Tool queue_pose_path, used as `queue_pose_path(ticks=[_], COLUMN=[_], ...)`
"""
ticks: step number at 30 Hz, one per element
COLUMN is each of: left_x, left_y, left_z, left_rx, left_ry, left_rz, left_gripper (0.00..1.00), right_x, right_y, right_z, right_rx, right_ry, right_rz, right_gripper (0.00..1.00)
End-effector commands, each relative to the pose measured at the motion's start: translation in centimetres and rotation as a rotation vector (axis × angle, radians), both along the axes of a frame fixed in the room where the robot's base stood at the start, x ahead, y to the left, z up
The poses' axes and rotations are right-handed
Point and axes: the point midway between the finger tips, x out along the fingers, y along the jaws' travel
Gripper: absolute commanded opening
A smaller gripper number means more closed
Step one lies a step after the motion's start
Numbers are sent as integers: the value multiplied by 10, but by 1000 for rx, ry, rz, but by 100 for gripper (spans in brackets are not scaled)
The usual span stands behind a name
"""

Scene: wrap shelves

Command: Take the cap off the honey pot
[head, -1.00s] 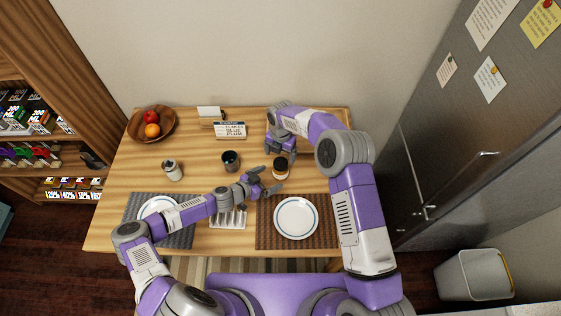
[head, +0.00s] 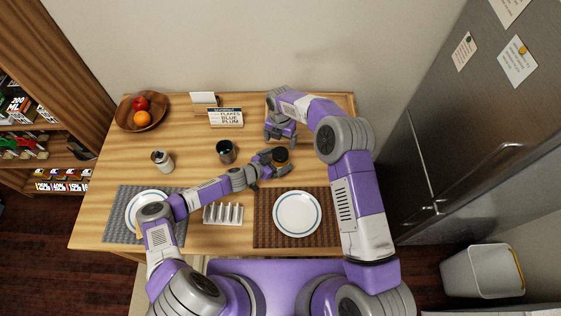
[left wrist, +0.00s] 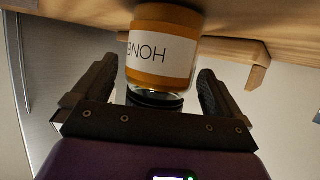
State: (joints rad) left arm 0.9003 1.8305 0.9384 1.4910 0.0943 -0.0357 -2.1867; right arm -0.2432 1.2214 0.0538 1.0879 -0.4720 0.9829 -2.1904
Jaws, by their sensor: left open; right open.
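The honey pot (head: 282,165) stands on the wooden table, with its dark cap (head: 281,154) on top. My left gripper (head: 277,162) is open, with its fingers around the pot near the cap. In the left wrist view the pot (left wrist: 160,55) appears upside down, with amber honey and a white label, between the two open fingers (left wrist: 157,85). Gaps show between the fingers and the pot. The black cap (left wrist: 155,100) is partly hidden by my gripper's body. My right gripper (head: 280,132) is open and empty, just behind the pot.
A dark cup (head: 227,152) and a small jar (head: 162,161) stand to the left. A sign (head: 226,118) and a fruit bowl (head: 135,122) are at the back. A plate (head: 297,214) and a white rack (head: 222,214) lie in front.

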Motion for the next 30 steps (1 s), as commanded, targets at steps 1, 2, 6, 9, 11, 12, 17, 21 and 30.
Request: queue_pose_path(ticks=[1, 2, 6, 9, 11, 12, 17, 21, 30], left_x=[3, 5, 9, 10, 10, 10, 9, 9, 9], left_y=[-4, -6, -11, -11, -11, -11, -11, -11, -11], left_z=[-2, -3, -6, -7, -6, -6, -6, -6, -6], left_rx=[0, 0, -1, 0, 0, 0, 0, 0, 0], left_ry=[0, 0, 1, 0, 0, 0, 0, 0, 0], left_rz=[0, 0, -1, 0, 0, 0, 0, 0, 0], left_gripper=[100, 100, 100, 100, 100, 100, 88, 66, 20], right_x=[0, 0, 0, 0, 0, 0, 0, 0, 0], right_y=[0, 0, 0, 0, 0, 0, 0, 0, 0], right_z=[0, 0, 0, 0, 0, 0, 0, 0, 0], right_rx=[0, 0, 0, 0, 0, 0, 0, 0, 0], right_ry=[0, 0, 0, 0, 0, 0, 0, 0, 0], right_rz=[0, 0, 0, 0, 0, 0, 0, 0, 0], right_gripper=[91, 91, 91, 91, 91, 91, 91, 91, 91])
